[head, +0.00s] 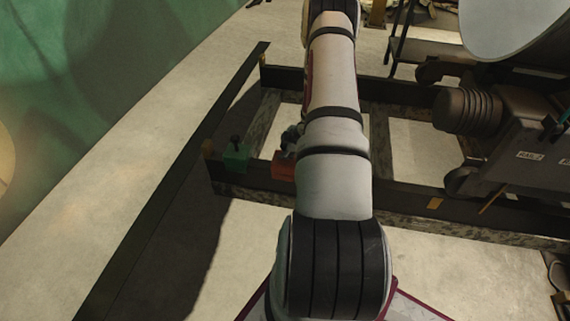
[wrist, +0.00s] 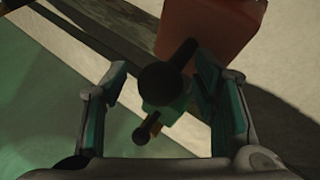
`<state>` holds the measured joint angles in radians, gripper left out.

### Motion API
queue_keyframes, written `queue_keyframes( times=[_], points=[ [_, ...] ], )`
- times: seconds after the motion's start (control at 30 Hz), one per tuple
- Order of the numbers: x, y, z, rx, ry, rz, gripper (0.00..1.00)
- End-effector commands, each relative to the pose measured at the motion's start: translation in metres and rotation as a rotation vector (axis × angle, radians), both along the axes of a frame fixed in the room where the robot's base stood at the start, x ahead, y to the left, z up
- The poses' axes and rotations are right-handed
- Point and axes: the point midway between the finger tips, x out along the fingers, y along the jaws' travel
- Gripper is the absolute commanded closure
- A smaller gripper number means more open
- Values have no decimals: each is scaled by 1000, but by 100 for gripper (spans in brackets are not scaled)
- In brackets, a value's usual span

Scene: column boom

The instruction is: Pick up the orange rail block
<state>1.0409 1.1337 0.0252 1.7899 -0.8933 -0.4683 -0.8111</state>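The orange rail block (head: 283,169) sits on the near dark rail, just left of my arm, which partly covers it. In the wrist view the orange block (wrist: 212,30) fills the upper middle. A dark round knob (wrist: 165,82) on a short stem seems to belong to it. My gripper (wrist: 162,72) is open, with one finger left and one right of this knob; I see no contact. The right fingertip overlaps the block's lower edge in the picture; whether they touch I cannot tell. In the head view my gripper is mostly hidden behind the arm.
A green block (head: 236,157) with a dark knob stands just left of the orange block; it also shows in the wrist view (wrist: 163,112). Dark rails (head: 410,203) frame the floor. Heavy dark machinery (head: 510,125) stands at right. Pale floor at left is clear.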

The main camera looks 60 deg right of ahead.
Motion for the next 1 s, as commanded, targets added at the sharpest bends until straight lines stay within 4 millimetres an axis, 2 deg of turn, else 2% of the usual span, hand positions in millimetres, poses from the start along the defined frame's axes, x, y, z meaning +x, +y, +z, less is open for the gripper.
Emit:
queue_keyframes(
  times=[0.03,0.23,0.67,0.77,1.0],
  points=[
    [0,0,0,0,0,0,55],
    [0,0,0,-1,-1,0,100],
    [1,-1,7,-3,-3,0,100],
    [1,-2,21,-5,-4,1,100],
    [2,-4,66,-11,-10,1,100]
  ],
)
